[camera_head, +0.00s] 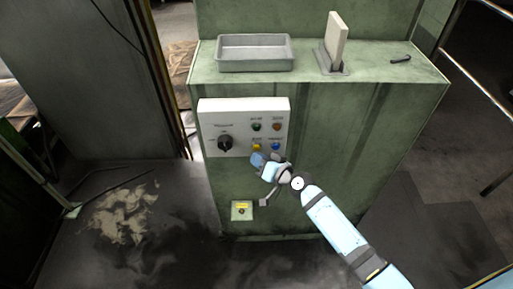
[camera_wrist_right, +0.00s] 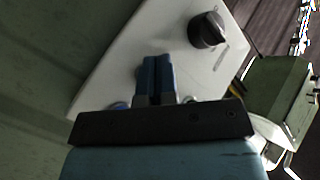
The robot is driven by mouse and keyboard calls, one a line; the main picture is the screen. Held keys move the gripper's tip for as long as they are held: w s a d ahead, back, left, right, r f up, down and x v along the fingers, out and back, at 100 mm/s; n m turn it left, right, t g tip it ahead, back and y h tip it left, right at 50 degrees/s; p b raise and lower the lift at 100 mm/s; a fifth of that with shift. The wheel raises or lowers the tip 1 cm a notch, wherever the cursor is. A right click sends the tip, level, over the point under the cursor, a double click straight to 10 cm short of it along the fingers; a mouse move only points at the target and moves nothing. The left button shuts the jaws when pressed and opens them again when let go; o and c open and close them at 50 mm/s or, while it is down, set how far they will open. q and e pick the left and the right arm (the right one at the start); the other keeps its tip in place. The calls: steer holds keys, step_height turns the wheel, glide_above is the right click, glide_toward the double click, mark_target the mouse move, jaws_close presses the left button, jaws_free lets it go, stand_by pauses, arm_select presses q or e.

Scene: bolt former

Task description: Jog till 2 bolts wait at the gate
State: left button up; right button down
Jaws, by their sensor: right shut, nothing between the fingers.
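The white control panel (camera_head: 219,112) is on the front of the green machine cabinet. It has a black rotary knob (camera_head: 225,143), a dark button (camera_head: 256,127), a reddish-brown button (camera_head: 277,127), a yellow button (camera_head: 256,147) and a blue button (camera_head: 276,146). My right gripper (camera_head: 258,159) is shut and empty just below the yellow button. I cannot tell whether it touches the panel. In the right wrist view its blue fingers (camera_wrist_right: 157,75) are together in front of the panel (camera_wrist_right: 120,72), with the knob (camera_wrist_right: 207,30) beyond. No bolts or gate can be made out. My left gripper is out of view.
On the cabinet top are an empty grey tray (camera_head: 256,66), an upright pale plate in a stand (camera_head: 336,42) and a small dark tool (camera_head: 400,59). A small yellow-marked box (camera_head: 241,211) is low on the cabinet front. A railing stands at the right.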

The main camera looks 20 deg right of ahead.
steer(key=shift+w, duration=0.1)
stand_by(0.5)
steer(key=shift+w+d, duration=0.1)
steer(key=shift+w, duration=0.25)
steer(key=shift+w+d+b, duration=0.15)
steer(key=shift+w+b, duration=0.25)
steer(key=shift+b, duration=0.1)
stand_by(2.3)
steer(key=shift+s, duration=0.15)
steer(key=shift+s+a, duration=0.25)
steer(key=shift+s, duration=0.45)
steer(key=shift+s+a+p, duration=0.25)
steer(key=shift+s, duration=0.55)
steer(key=shift+s+a+p, duration=0.2)
steer(key=shift+s+p, duration=0.05)
steer(key=shift+s, duration=0.55)
steer(key=shift+s+a+p, duration=0.25)
steer(key=shift+s, duration=0.55)
